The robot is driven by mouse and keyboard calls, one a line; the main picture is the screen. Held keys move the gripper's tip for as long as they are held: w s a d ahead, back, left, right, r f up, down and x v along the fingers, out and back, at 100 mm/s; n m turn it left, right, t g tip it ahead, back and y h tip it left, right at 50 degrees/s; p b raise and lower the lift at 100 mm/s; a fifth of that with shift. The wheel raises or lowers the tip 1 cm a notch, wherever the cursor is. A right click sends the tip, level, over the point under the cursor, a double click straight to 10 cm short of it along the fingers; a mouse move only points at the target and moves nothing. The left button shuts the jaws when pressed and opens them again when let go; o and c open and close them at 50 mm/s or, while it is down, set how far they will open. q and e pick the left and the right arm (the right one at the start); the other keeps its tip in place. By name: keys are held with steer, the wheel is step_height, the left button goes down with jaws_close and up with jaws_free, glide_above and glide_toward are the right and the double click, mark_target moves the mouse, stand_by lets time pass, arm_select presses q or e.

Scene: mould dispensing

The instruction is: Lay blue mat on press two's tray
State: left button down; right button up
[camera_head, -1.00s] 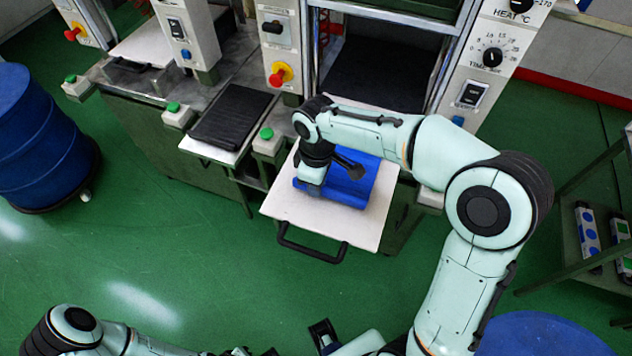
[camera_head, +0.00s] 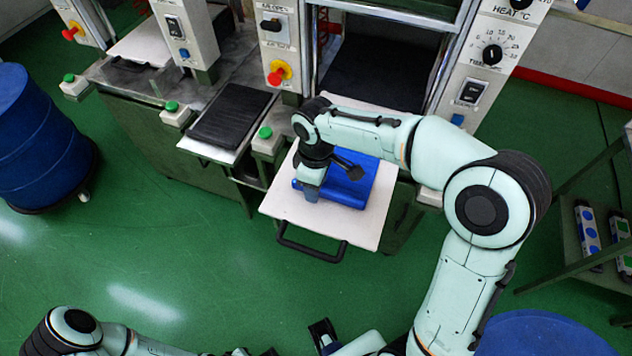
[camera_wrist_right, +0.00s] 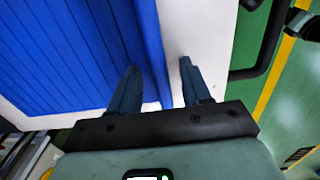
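The blue mat (camera_head: 352,186) lies on the pulled-out white tray (camera_head: 283,208) of the rightmost press in view. Its ribbed top (camera_wrist_right: 70,50) fills the left of the right wrist view. My right gripper (camera_head: 311,192) is low at the mat's left edge. In the wrist view the right gripper (camera_wrist_right: 157,80) has its fingers apart, one over the mat's edge and one over bare white tray (camera_wrist_right: 212,40). The near tray edge and black handle (camera_head: 311,243) are free of the mat. My left arm shows at the bottom; its gripper state is unclear.
A neighbouring press has a dark plate (camera_head: 230,115) on its own tray. Green buttons (camera_head: 265,133) stand beside the trays. A blue drum (camera_head: 40,140) is at the left and a green rack (camera_head: 590,235) at the right. The floor in front is clear.

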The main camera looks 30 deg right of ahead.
steer(key=shift+r, duration=0.1)
arm_select(q)
steer(key=shift+w+r+p, duration=0.3)
steer(key=shift+r+p, duration=0.25)
steer(key=shift+r, duration=0.1)
steer(key=shift+w+r+p, duration=0.3)
steer(key=shift+r+p, duration=0.25)
steer(key=shift+r, duration=0.05)
arm_select(e)
step_height(320, 180, up, 13)
arm_select(q)
steer(key=shift+s, duration=0.1)
